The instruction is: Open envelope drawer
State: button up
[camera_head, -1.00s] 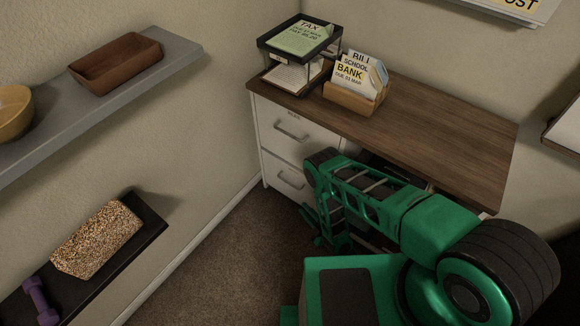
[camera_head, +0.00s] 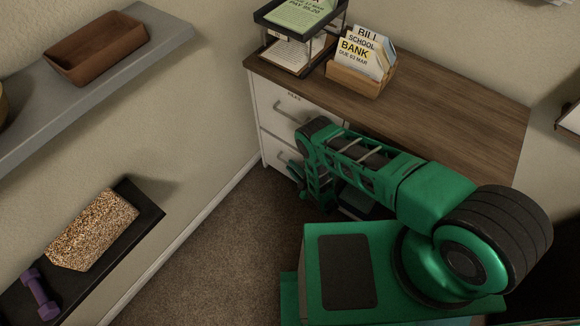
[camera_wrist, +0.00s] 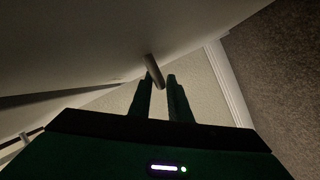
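The white drawer unit under the wooden desktop shows an upper drawer with a metal handle (camera_head: 291,112) and a lower drawer with a bar handle (camera_head: 283,158). A small label sits above the upper handle, too small to read; I cannot tell which drawer is for envelopes. Both drawers look shut. My gripper (camera_head: 293,172) is at the lower drawer's front, close to its handle, partly hidden by my arm. In the wrist view, my gripper's two fingers (camera_wrist: 161,80) are apart, and a bar handle (camera_wrist: 152,68) reaches into the gap between their tips. Contact is unclear.
The wooden desktop (camera_head: 440,110) holds a black tiered tray (camera_head: 262,45) and a letter holder (camera_head: 350,80) with envelopes. Shelves at left hold a brown tray (camera_head: 100,45), a speckled block (camera_head: 92,230) and a purple dumbbell (camera_head: 40,295). Carpet (camera_head: 225,235) is clear.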

jog(key=shift+w+a+f, duration=0.15)
jog(key=shift+w+a, duration=0.2)
jog(key=shift+w, duration=0.25)
grip_shut()
jog(key=shift+s+a, duration=0.1)
